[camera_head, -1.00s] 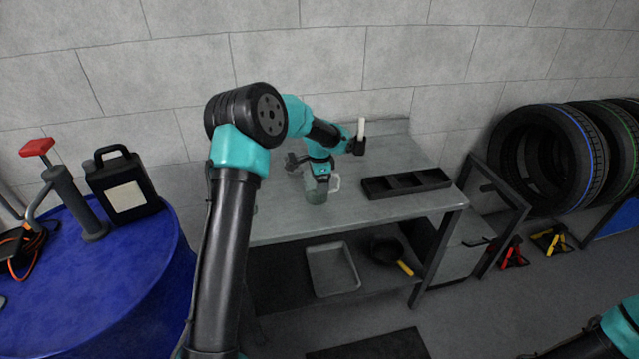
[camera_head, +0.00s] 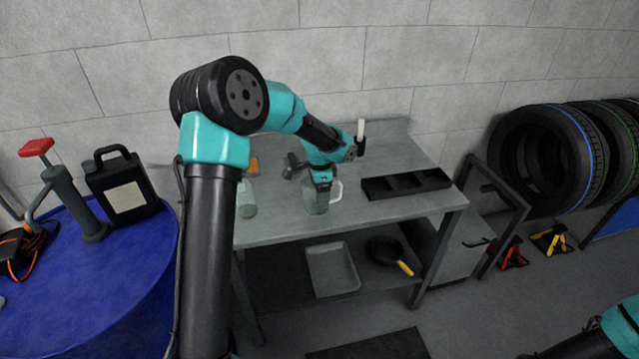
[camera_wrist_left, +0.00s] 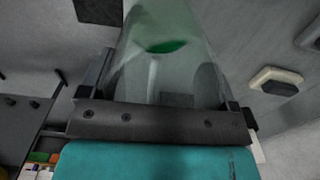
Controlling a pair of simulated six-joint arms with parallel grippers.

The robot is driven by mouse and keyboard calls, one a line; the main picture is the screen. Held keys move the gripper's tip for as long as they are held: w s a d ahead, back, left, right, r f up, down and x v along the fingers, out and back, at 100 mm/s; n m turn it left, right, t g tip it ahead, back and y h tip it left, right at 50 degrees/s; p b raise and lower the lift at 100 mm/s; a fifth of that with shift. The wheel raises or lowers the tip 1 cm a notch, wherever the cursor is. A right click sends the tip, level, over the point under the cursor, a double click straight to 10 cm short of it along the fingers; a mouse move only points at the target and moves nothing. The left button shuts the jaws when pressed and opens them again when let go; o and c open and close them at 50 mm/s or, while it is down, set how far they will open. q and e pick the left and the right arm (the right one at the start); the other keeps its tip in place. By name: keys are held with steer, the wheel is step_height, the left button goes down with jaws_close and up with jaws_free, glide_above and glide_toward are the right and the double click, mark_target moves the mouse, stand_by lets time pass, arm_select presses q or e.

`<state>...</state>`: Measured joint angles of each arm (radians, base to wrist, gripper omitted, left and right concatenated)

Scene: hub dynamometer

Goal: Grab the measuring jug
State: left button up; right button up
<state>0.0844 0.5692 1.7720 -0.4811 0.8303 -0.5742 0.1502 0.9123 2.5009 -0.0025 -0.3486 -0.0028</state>
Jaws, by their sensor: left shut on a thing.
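The measuring jug (camera_head: 313,203) is clear with a pale handle. It stands upright on the grey workbench, and I cannot tell whether its base touches the top. My left gripper (camera_head: 322,183) comes down on it from above and is shut on it. In the left wrist view the jug's clear wall (camera_wrist_left: 165,60), with a green patch inside, fills the space between the fingers (camera_wrist_left: 165,85). My arm hides part of the jug's top. My right arm shows only at the lower right corner, with its gripper out of view.
On the workbench (camera_head: 285,230) are a greenish clear bottle (camera_head: 246,200) left of the jug, a black divided tray (camera_head: 405,184) to the right, and a white-topped upright item (camera_head: 361,130) behind. A metal pan (camera_head: 332,270) and black skillet (camera_head: 384,250) are on the lower shelf.

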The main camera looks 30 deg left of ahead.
arm_select(q)
steer(key=s+d, duration=0.4)
steer(key=s, duration=0.3)
steer(key=shift+d+r, duration=0.15)
steer(key=shift+r, duration=0.2)
steer(key=shift+s, duration=0.1)
